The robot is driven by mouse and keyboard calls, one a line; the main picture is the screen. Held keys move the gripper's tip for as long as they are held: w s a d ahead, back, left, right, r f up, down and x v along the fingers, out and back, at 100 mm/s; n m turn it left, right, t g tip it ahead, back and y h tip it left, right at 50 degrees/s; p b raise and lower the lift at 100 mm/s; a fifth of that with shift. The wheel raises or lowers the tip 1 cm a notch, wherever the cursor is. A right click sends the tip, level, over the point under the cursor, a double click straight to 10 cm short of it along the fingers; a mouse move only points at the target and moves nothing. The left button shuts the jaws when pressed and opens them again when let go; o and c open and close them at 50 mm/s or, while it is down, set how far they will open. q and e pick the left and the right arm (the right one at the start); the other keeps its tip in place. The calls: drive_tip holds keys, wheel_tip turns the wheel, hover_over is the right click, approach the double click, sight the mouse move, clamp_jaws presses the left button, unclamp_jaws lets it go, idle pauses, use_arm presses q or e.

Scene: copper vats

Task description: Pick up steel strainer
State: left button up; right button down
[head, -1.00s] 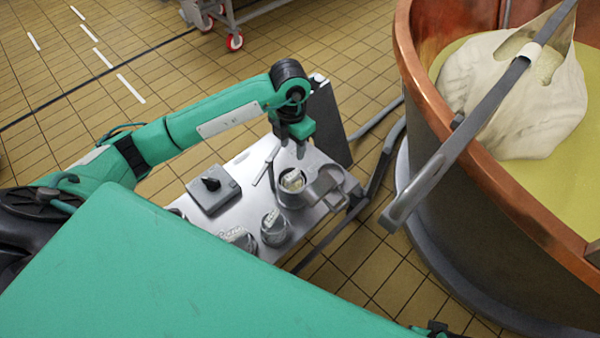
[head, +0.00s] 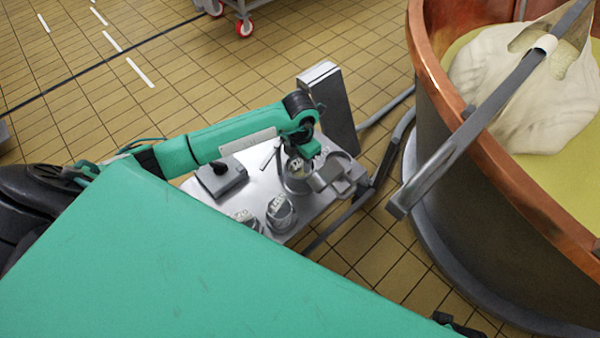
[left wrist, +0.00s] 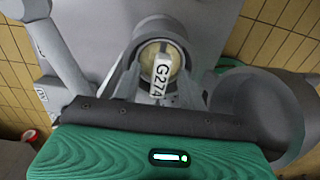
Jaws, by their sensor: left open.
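A round steel vessel (head: 298,184) with a white tag stands on the metal table; I take it as the steel strainer, though its form is partly hidden. In the left wrist view this vessel (left wrist: 160,27) shows its round mouth and a tag reading G274. My left gripper (head: 301,158) points down over it, fingers open. In the left wrist view the fingers of the gripper (left wrist: 163,72) lie on either side of the tag; I cannot tell whether they touch the vessel. My right gripper is not in view.
A steel jug-like piece (head: 338,174) stands close right of the vessel. A tagged container (head: 281,214) is nearer me, a grey box with a black knob (head: 221,174) left. A dark upright box (head: 330,105) stands behind; the copper vat (head: 470,190) is at right.

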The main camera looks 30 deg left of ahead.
use_arm(q)
drive_tip(key=shift+f, duration=0.4)
clamp_jaws()
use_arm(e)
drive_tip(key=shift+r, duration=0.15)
use_arm(q)
drive_tip(key=shift+r, duration=0.15)
